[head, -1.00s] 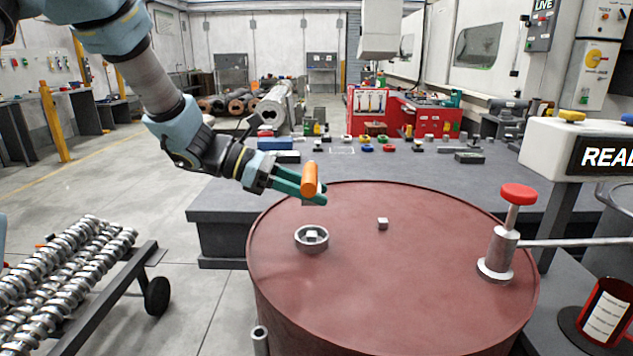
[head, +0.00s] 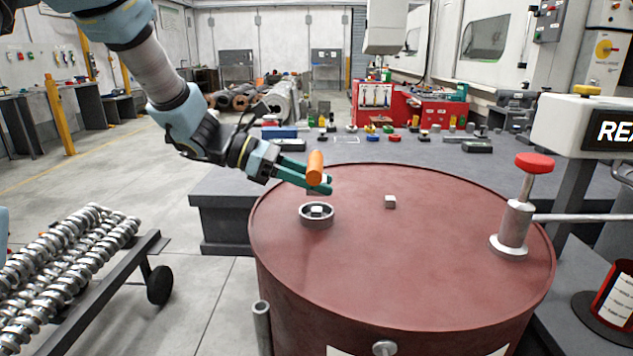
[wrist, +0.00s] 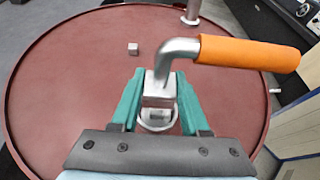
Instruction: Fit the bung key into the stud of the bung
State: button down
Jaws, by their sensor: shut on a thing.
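My gripper (head: 318,185) has green fingers and is shut on the metal end of the bung key. The key (wrist: 248,54) has an orange handle and a bent steel shank (wrist: 175,52) leading to a square block between the fingers (wrist: 158,95). In the head view its orange handle (head: 315,167) stands out above the fingers. The bung (head: 316,215) is a grey ring with a square stud (head: 316,211), on the left part of the barrel top. The key is above the bung, with a gap. In the wrist view the key's block partly hides the bung (wrist: 156,120).
The dark red barrel (head: 420,270) has a raised rim. A small grey cube (head: 390,201) is on its top. A red-capped metal post (head: 515,220) with a side rod stands at the right. A grey bench (head: 430,165) with several small objects lies behind.

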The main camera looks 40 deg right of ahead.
aim_at(317, 209)
jog(key=shift+f+b, duration=1)
jog(key=shift+f, duration=0.15)
jog(key=shift+b, duration=1.4)
dwell(1.0)
jog(key=shift+f+b, duration=0.95)
jog(key=shift+b, duration=0.35)
jog(key=shift+c, duration=1.6)
grip_release()
jog(key=v, duration=1)
jog(key=shift+w+a+r+b, duration=0.15)
jog(key=shift+a+b, duration=0.15)
